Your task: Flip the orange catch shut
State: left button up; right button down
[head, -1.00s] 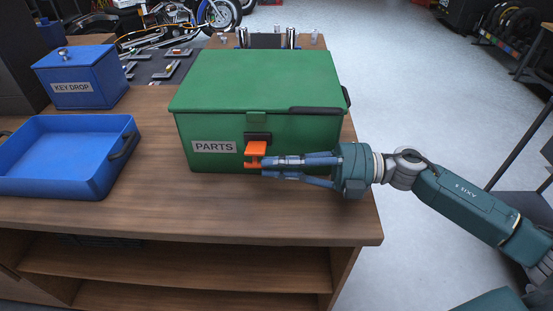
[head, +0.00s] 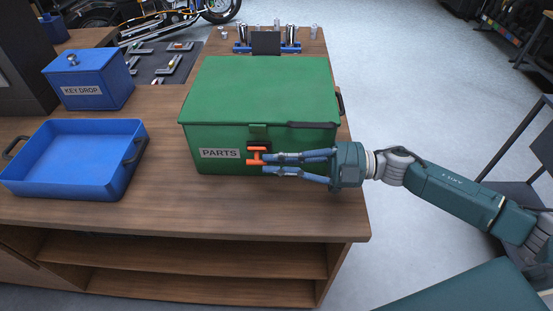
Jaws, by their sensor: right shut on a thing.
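The green parts box (head: 262,90) stands on the wooden bench with its lid down. The orange catch (head: 256,156) is on its front face, just right of the PARTS label and below a dark bracket under the lid's rim. My right gripper (head: 268,164) comes in from the right, low along the box front, and is shut on the catch. The fingers hide part of the catch, so I cannot tell whether it is fully latched. My left gripper is not in view.
A blue open tray (head: 75,190) and a blue key drop box (head: 88,80) stand left of the green box. Bare bench top (head: 190,205) lies in front. Metal cylinders and small parts are behind. Open floor is to the right.

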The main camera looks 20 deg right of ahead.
jog(key=shift+a+r, duration=0.1)
jog(key=c, duration=2.1)
grip_release()
jog(key=shift+a, duration=0.1)
jog(key=v, duration=1.2)
jog(key=shift+o, duration=0.5)
